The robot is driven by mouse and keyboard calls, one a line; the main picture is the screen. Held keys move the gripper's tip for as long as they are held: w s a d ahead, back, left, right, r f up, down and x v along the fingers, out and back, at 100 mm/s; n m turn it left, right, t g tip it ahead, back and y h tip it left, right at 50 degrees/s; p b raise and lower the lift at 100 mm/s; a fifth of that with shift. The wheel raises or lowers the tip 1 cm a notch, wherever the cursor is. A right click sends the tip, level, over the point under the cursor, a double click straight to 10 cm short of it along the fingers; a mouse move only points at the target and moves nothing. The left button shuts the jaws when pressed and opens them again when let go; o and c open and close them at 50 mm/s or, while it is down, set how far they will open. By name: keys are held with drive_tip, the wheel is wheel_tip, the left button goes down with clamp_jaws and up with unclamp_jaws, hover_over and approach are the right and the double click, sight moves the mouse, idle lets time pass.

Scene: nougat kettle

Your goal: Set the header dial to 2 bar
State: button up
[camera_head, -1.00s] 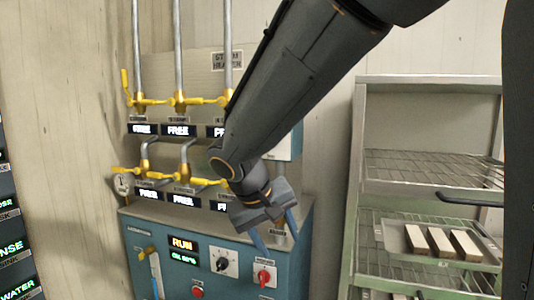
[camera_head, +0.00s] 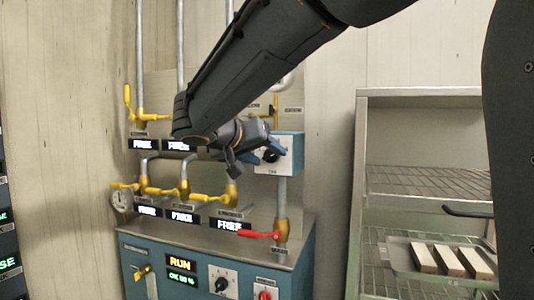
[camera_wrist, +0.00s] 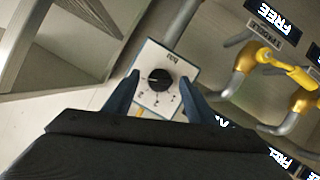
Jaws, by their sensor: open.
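The header dial is a black knob (camera_wrist: 160,79) on a white plate marked "bar", on the front of a blue box (camera_head: 291,152) on the wall at the centre of the head view. The scale marks around it are too small to read surely, and I cannot tell its setting. My gripper (camera_wrist: 159,77) is open, with one blue finger on each side of the knob in the wrist view. I cannot tell whether either finger touches it. In the head view my gripper (camera_head: 268,151) is at the box and partly covers the knob.
Below is a blue cabinet (camera_head: 210,250) with a RUN display, a black selector and a red knob. Pipes with yellow valve handles (camera_head: 208,197) and a red lever (camera_head: 258,235) stand nearby. A rack (camera_head: 425,93) with trays stands at right.

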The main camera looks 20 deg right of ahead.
drive_tip(key=shift+w+d+f, duration=0.25)
drive_tip(key=shift+w+d, duration=0.1)
drive_tip(key=c, duration=1)
drive_tip(key=shift+c, duration=0.2)
